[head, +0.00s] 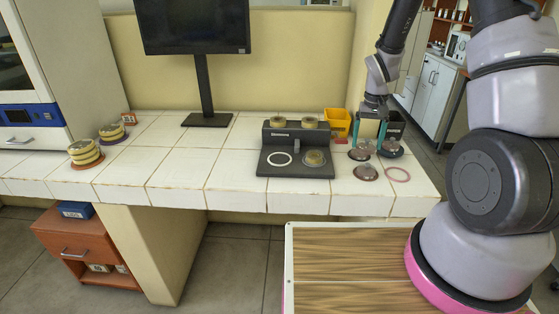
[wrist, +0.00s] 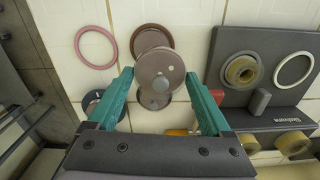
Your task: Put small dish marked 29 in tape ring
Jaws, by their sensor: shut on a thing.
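My gripper (wrist: 158,80) points down over the right part of the bench, with its two teal fingers on either side of a round, clear-lidded dish (wrist: 160,68). It is shut on this dish. In the head view my gripper (head: 366,140) is small, and the held dish cannot be told clearly from those around it. No number is readable on any dish. A pink ring (head: 397,174) lies flat and empty near the bench's front right edge; it also shows at the upper left in the wrist view (wrist: 95,47). Another dish (head: 366,173) lies left of the ring.
A dark stand (head: 268,171) holds a white ring (head: 279,158) and a tape-coloured round piece (head: 315,158). Another dish (head: 391,148) sits behind the pink ring. A yellow bin (head: 338,122) stands behind.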

